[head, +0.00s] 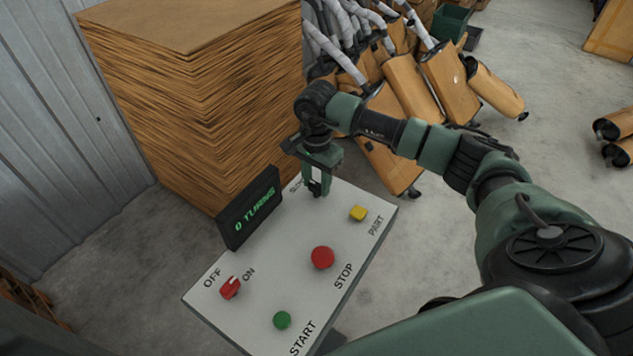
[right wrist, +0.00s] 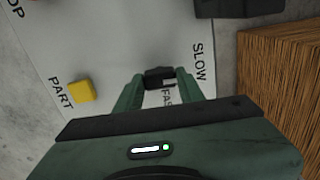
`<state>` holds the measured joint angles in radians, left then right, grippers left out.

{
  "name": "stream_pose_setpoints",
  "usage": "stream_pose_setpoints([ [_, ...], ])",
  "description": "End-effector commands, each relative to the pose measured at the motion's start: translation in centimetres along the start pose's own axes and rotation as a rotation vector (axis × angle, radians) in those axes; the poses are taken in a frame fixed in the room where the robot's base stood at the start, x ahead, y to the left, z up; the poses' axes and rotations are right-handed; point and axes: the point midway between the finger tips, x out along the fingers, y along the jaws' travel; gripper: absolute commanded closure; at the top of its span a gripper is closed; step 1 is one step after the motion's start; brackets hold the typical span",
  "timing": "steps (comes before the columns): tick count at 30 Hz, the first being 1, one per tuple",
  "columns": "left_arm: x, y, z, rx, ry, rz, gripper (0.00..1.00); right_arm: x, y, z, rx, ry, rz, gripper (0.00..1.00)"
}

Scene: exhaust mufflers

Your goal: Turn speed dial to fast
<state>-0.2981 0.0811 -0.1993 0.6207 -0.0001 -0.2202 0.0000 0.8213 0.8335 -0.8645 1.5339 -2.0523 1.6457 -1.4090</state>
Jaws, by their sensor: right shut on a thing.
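The speed dial is a small black knob (right wrist: 158,76) on the grey-white control panel (right wrist: 120,45). In the right wrist view it sits between the fingertips of my right gripper (right wrist: 157,80), which is shut on it. The SLOW label (right wrist: 198,62) is plain to read to the right of the dial. The FAST label (right wrist: 168,96) lies just below the dial, partly hidden by the gripper. In the head view my right gripper (head: 317,188) points down at the panel's far end and hides most of the dial. My left gripper is not in view.
The panel also carries a yellow PART button (head: 358,213), a red STOP button (head: 322,257), a green START button (head: 282,320) and a red OFF/ON switch (head: 230,287). A dark display (head: 250,208) reads 0 TURNS. A wooden stack (head: 200,95) and mufflers (head: 450,80) stand behind.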

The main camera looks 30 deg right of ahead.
Motion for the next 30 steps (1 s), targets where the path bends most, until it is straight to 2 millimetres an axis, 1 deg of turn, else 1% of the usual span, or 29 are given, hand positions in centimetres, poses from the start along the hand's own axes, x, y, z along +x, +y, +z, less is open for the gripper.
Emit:
stream_pose_setpoints([
  [8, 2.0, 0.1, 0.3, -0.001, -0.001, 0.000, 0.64, 0.3, -0.1, -0.1, 0.178, 0.000, -0.003, 1.00],
  [18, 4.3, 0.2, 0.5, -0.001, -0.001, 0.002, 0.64, 0.3, -0.1, 0.0, 0.497, -0.001, -0.003, 1.00],
  [30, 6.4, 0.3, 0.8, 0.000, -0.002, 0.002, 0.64, 0.2, -0.1, 0.1, 0.877, -0.002, -0.002, 1.00],
])
